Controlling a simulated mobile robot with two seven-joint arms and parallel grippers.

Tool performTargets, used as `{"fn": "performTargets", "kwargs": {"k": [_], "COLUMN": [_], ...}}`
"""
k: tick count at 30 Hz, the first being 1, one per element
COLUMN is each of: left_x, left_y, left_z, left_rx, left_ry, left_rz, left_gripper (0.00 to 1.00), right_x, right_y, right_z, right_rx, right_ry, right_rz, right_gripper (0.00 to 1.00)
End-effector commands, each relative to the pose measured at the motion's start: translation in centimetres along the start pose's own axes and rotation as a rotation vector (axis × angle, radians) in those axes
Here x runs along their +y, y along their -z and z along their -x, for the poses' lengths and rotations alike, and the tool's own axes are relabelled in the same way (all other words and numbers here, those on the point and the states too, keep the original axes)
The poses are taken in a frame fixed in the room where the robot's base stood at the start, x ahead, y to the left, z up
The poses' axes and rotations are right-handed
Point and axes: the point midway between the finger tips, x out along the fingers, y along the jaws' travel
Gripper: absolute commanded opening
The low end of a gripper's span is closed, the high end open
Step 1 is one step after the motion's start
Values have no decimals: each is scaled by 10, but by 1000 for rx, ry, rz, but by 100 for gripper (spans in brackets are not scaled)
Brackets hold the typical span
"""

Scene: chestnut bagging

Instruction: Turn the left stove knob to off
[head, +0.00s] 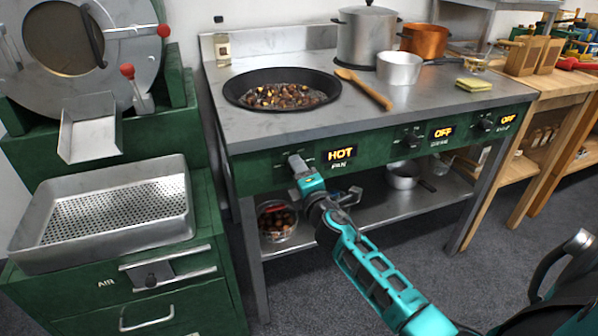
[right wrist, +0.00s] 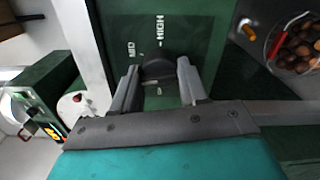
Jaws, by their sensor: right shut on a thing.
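The left stove knob (right wrist: 158,67) is dark and round, on the green front panel of the stove. In the right wrist view the marks MID and HIGH show beside it. My right gripper (head: 298,165) is at this knob, below the left end of the panel in the head view, and hides most of it there. Its two fingers (right wrist: 158,85) sit on either side of the knob, shut on it. The display (head: 341,154) beside it reads HOT, above the word PAN. My left gripper is not in view.
A black pan of chestnuts (head: 283,92) sits on the stove top above the knob. A bowl of chestnuts (head: 277,222) stands on the lower shelf. A green roaster cabinet with a perforated tray (head: 60,258) stands at the left.

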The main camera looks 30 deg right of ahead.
Motion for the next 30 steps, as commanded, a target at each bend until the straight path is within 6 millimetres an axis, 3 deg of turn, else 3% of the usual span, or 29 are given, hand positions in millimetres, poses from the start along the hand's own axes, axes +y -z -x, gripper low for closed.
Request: {"fn": "performTargets", "kwargs": {"k": [30], "left_x": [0], "left_y": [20], "left_z": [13], "left_rx": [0], "left_ry": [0], "left_rz": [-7], "left_gripper": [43], "right_x": [1], "right_y": [-1], "right_z": [0], "right_rx": [2], "right_ry": [1], "right_rz": [968], "right_gripper": [13]}}
